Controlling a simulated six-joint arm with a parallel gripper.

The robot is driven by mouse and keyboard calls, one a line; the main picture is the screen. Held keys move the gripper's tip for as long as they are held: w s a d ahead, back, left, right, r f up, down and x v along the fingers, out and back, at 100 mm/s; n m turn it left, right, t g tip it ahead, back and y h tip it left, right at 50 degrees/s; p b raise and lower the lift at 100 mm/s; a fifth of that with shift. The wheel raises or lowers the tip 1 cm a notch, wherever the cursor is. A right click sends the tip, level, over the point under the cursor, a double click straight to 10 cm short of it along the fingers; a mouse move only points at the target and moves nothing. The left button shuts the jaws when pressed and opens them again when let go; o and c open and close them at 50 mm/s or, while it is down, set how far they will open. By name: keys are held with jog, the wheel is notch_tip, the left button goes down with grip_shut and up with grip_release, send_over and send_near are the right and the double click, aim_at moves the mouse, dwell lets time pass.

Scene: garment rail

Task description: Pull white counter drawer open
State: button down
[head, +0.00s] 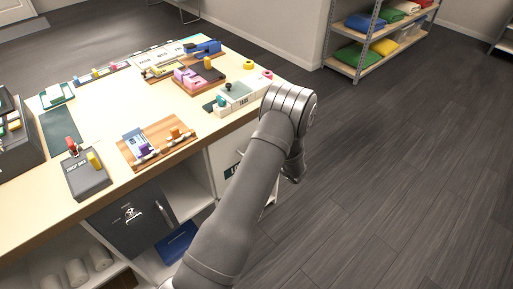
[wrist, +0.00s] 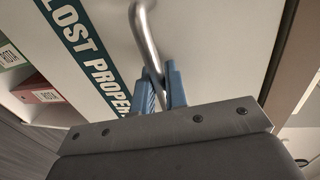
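The white counter drawer front (wrist: 210,40) fills much of the wrist view, with a dark "LOST PROPERTY" label (wrist: 85,50) on it. A bent metal bar handle (wrist: 147,40) stands out from it. My gripper (wrist: 166,82) has its two blue fingers on either side of the handle's lower part, close together, and appears shut on it. In the head view the white drawer front (head: 226,150) shows partly at the counter's right end, behind my arm. My gripper is mostly hidden there. How far the drawer stands out is hard to tell.
The wooden counter top (head: 110,185) holds trays, a card reader and small items. Below it are a dark safe-like box (head: 128,215) and open shelves. A metal rack (head: 370,50) with folded cloths stands at the back. The dark floor (head: 400,170) right of the counter is clear.

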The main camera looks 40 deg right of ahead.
jog(key=shift+s, duration=0.1)
jog(key=f+v, duration=0.3)
jog(key=v, duration=1.1)
jog(key=s+f+v, duration=0.1)
jog(key=f+v, duration=0.2)
jog(key=v, duration=1.1)
jog(key=shift+s, duration=0.35)
jog(key=shift+r, duration=0.15)
jog(key=c, duration=1.5)
grip_release()
jog(key=shift+c, duration=0.2)
jog(key=v, duration=1.7)
jog(key=shift+s, duration=0.25)
jog(key=shift+w, duration=0.1)
jog(key=x, duration=1.7)
jog(key=shift+w, duration=0.2)
jog(key=shift+s, duration=0.1)
